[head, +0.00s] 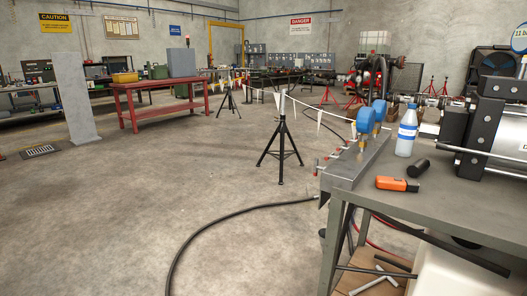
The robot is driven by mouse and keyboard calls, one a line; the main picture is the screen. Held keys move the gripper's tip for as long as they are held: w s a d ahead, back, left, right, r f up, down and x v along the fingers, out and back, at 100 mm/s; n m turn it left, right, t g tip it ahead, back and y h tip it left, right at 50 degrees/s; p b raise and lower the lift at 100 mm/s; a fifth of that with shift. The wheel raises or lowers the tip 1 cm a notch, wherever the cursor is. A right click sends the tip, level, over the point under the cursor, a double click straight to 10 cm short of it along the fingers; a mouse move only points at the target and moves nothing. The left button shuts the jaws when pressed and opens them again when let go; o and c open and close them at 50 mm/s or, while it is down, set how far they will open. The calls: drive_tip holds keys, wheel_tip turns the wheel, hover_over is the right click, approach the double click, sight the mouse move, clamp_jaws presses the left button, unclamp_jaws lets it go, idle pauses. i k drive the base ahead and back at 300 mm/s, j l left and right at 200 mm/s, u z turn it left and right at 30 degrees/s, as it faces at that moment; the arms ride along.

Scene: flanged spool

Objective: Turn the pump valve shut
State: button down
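I cannot tell for sure which part is the pump valve. Small red handles (326,156) stick out from a grey metal block (352,160) along the bench's left edge. Two blue rounded fittings (365,120) with brass-coloured stems stand upright at this block. A large dark, flanged metal assembly (485,125) with rods and bolts lies on the bench at the right, cut off by the picture edge. My gripper is not in view.
The grey bench (455,208) carries a blue-white bottle (407,130), an orange device (397,184) and a black cylinder (418,167). A black hose (205,237) curves over the floor. Black tripod posts (281,150) hold a flagged line. Left floor is open.

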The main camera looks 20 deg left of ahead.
sight(331, 156)
drive_tip(key=j, duration=0.55)
drive_tip(key=i+j, duration=0.15)
drive_tip(key=j, duration=0.45)
drive_tip(key=j+u, duration=0.1)
drive_tip(key=j, duration=0.45)
drive_tip(key=i, duration=0.05)
